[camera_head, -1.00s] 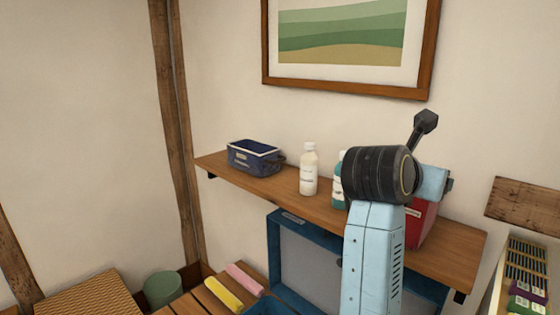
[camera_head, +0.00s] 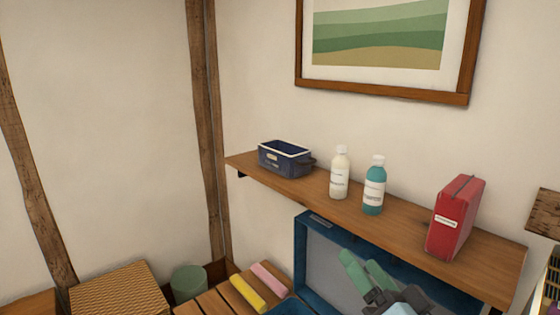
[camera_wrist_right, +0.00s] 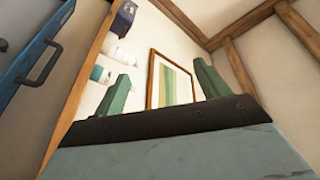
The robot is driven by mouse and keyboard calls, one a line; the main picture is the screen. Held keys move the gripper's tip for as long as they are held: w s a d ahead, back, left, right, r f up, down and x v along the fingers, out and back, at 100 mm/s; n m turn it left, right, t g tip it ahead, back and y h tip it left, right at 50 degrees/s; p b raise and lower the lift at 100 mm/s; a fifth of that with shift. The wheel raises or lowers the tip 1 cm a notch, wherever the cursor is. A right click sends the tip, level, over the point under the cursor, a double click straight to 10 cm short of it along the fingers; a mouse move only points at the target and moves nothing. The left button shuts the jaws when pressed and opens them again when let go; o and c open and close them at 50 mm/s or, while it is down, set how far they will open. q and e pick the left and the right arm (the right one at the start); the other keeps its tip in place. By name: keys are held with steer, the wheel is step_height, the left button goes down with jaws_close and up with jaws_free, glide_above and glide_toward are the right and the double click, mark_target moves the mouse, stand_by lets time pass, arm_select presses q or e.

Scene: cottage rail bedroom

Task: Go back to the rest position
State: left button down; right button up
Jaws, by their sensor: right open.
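My right gripper (camera_head: 362,260) is low in the head view, in front of the open blue case (camera_head: 312,262) and below the wall shelf. Its two green fingers are apart with nothing between them. In the right wrist view the fingers (camera_wrist_right: 160,82) also stand apart and empty, with the framed picture seen beyond them. My left gripper is in neither view.
The wall shelf (camera_head: 300,188) holds a dark blue basket (camera_head: 284,160), a white bottle (camera_head: 340,174), a teal bottle (camera_head: 374,188) and a red box (camera_head: 456,220). Yellow (camera_head: 247,293) and pink (camera_head: 268,277) rolls lie on the slatted wood below. A green bin (camera_head: 188,282) stands left.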

steer(key=s+f+n+g+h, duration=0.1)
steer(key=s+f+n+g, duration=0.35)
steer(key=f, duration=0.75)
steer(key=s+d+f+g+h, duration=0.3)
steer(key=s+d+f+g, duration=0.15)
steer(key=s+f, duration=0.35)
steer(key=s+d+f+g+h, duration=0.4)
steer(key=s+f+g, duration=0.25)
steer(key=s, duration=0.35)
step_height(320, 180, down, 24)
steer(key=g, duration=0.1)
steer(key=s+d+f+n+g+b, duration=0.1)
steer(key=s+d+f, duration=0.1)
steer(key=s+f, duration=1.5)
steer(key=shift+d+f+b, duration=0.25)
steer(key=shift+b, duration=0.1)
steer(key=shift+g, duration=0.25)
